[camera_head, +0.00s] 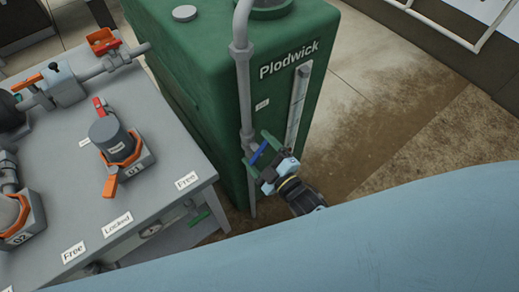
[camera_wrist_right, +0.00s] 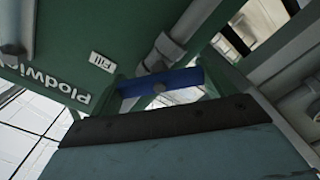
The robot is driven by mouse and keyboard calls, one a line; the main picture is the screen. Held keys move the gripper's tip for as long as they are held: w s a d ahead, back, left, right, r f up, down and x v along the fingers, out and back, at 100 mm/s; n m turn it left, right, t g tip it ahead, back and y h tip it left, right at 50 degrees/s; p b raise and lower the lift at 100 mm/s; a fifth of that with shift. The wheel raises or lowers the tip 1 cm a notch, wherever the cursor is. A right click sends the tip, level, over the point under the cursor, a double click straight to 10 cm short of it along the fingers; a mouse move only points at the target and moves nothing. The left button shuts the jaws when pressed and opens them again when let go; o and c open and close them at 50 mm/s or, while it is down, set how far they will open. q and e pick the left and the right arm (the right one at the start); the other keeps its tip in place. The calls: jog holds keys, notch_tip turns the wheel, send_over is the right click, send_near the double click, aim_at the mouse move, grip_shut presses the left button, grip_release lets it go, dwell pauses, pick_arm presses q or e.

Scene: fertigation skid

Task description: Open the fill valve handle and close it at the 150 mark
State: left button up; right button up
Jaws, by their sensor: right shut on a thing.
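The blue fill valve handle (camera_head: 259,153) is on the grey vertical pipe (camera_head: 243,90) at the front of the green tank (camera_head: 190,60). My right gripper (camera_head: 265,154) is shut on this handle, its green fingers on either side. In the right wrist view the blue handle (camera_wrist_right: 162,86) spans between the fingers, at an angle across the pipe (camera_wrist_right: 195,20). A "Fill" label (camera_wrist_right: 102,62) is on the tank beside it. The level gauge strip (camera_head: 297,105) is on the tank's right; its marks and level are too small to read. My left gripper is not in view.
A grey bench (camera_head: 60,205) on the left carries pump units with orange levers, including one marked 01 (camera_head: 117,148), and labels "Free" and "Locked". Open floor (camera_head: 380,120) lies right of the tank. A pale blue part of my own body crosses the lower right.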

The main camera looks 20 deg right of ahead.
jog(key=shift+n, duration=1)
jog(key=o, duration=0.9)
jog(key=shift+s, duration=0.1)
jog(key=v, duration=1.3)
jog(key=shift+p, duration=0.3)
jog(key=shift+s, duration=0.1)
